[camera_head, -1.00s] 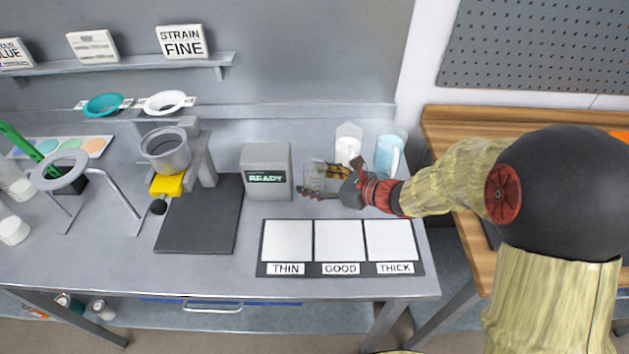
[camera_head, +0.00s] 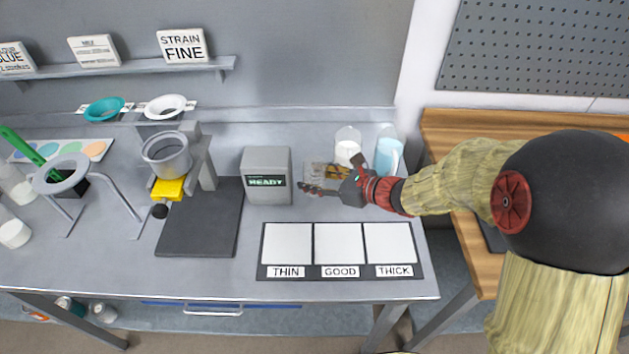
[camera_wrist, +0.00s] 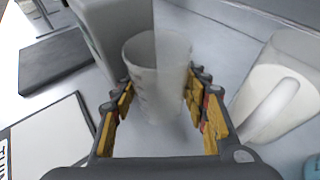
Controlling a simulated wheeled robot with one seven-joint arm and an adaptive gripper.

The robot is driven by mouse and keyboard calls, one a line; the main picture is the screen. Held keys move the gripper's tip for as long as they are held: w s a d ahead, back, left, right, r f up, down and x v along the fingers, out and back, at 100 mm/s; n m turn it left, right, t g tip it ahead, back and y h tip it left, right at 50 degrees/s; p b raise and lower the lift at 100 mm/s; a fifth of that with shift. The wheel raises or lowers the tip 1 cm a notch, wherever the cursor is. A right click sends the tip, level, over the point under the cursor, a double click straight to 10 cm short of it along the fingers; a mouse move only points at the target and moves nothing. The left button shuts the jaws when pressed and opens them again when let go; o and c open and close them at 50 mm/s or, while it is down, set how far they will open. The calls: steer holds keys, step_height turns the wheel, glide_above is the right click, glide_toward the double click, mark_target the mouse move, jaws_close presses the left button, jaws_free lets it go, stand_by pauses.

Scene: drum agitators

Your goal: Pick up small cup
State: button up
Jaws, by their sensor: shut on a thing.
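The small cup (camera_wrist: 156,75) is clear and whitish with faint markings on its side. In the wrist view it stands upright between the two yellow-padded fingers of my gripper (camera_wrist: 160,88). My gripper is shut on it, with a finger along each side. In the head view my gripper (camera_head: 318,181) is just right of the grey READY box, and the cup is hard to make out behind the fingers. I cannot tell whether the cup's base touches the bench.
The grey READY box (camera_head: 267,164) stands close left of the gripper. A clear container with white contents (camera_head: 347,150) and a light-blue jug (camera_head: 387,155) stand behind and right. The THIN/GOOD/THICK card (camera_head: 340,248) lies in front, empty.

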steer(key=s+a+r+p, duration=0.2)
steer(key=s+r, duration=0.3)
steer(key=s, duration=0.1)
steer(key=s+a+r+p, duration=0.1)
steer(key=s+r+p, duration=0.2)
steer(key=s+r, duration=0.3)
steer(key=shift+s+a, duration=0.4)
steer(key=shift+s, duration=0.35)
